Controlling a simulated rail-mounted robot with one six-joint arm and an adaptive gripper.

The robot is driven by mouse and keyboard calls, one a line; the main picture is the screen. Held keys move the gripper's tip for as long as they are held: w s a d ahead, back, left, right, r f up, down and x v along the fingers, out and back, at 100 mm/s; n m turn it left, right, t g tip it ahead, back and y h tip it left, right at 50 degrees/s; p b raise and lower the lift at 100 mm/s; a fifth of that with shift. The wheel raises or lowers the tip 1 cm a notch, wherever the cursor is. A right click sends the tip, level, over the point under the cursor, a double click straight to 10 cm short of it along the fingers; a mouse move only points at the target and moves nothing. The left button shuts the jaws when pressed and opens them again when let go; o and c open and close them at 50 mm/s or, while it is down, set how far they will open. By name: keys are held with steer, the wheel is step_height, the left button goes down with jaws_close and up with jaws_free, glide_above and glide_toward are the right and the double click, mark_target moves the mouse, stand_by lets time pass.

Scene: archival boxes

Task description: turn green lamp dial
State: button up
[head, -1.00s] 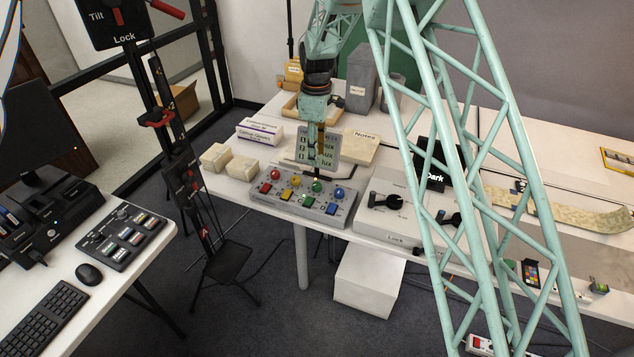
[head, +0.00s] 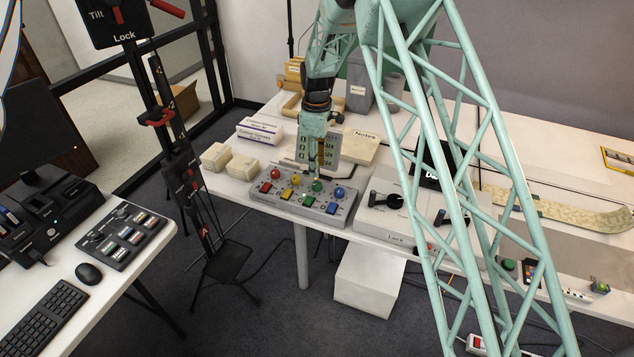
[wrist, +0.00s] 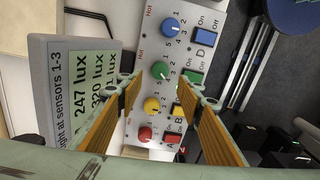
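The green lamp dial (head: 318,186) is a round knob on the grey control box (head: 270,198), in a row with red, yellow and blue dials. In the wrist view the green dial (wrist: 160,70) shows just beyond the fingertips, roughly centred between them. My gripper (head: 319,172) points down above the green dial. In the wrist view my gripper (wrist: 161,88) is open, with a finger on each side and nothing held. Whether the fingertips reach down to the dial's height is unclear.
The blue dial (wrist: 169,26) and yellow dial (wrist: 152,105) are close neighbours. The green switch (wrist: 193,77) lies near the right finger. A lux display (wrist: 85,90) stands behind the box. A box with black levers (head: 385,222) is to the right.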

mark_target(317, 183)
steer(key=shift+f, duration=4)
steer(key=c, duration=0.9)
steer(key=shift+m+b, duration=0.35)
steer(key=shift+m, duration=0.15)
steer(key=m, duration=0.3)
steer(key=shift+b, duration=0.35)
steer(key=shift+m+b, duration=0.3)
steer(key=shift+m, duration=1.6)
